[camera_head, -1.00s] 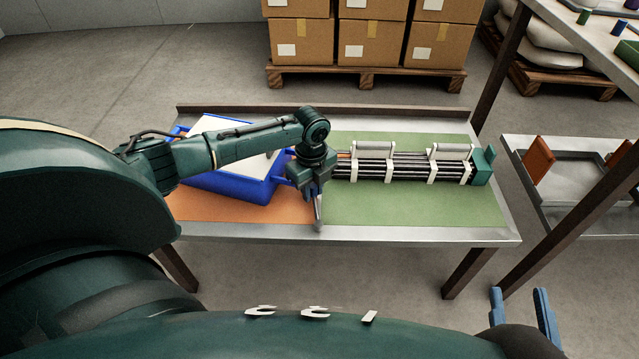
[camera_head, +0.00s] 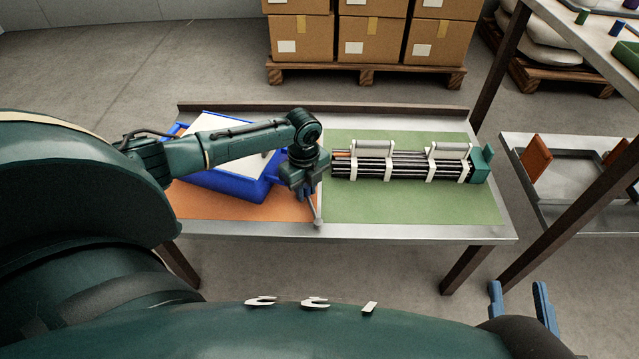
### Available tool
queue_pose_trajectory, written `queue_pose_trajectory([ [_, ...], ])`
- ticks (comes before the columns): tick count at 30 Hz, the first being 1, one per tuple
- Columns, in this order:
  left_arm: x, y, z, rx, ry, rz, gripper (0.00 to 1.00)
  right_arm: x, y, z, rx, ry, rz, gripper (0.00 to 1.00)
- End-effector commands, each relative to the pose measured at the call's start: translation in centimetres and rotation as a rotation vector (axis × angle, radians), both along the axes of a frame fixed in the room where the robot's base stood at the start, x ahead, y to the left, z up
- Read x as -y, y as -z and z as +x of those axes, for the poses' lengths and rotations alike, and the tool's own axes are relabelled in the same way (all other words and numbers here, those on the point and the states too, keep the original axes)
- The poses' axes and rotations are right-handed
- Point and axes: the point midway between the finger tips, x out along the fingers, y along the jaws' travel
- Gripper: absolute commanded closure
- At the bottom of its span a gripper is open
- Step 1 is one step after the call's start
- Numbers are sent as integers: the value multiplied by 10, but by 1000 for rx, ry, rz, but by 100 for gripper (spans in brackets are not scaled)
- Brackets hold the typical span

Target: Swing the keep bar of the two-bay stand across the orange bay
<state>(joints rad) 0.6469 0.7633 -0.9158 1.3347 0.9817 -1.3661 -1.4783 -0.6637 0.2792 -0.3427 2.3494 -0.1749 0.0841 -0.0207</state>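A low metal stand (camera_head: 560,218) with an orange panel (camera_head: 537,166) is at the right edge, with a second orange panel (camera_head: 628,160) partly cut off there. I cannot make out which part is the keep bar or tell whether this is the two-bay stand. My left gripper (camera_head: 318,212) points down over the table's front, near the seam of the orange and green mats. Its fingers overlap in this view, so their opening is unclear. My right gripper (camera_head: 522,305) shows as two blue fingers at the bottom right, apart with nothing visible between them.
On the green mat (camera_head: 400,205) lies a bundle of dark rods (camera_head: 395,168) in cream holders with a green end block (camera_head: 482,165). A blue bin (camera_head: 225,185) stands on the orange mat (camera_head: 220,208). A raised table (camera_head: 590,60) is at the upper right.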

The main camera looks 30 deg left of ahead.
Motion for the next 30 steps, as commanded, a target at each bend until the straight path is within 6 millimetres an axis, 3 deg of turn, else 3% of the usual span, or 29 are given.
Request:
queue_pose_trajectory([
  [12,-9,-2,-14,-3,-1,2,77,0,-17,0,0,0,0,62],
  [30,-12,-2,-21,-2,-1,2,77,0,-26,0,0,0,0,62],
])
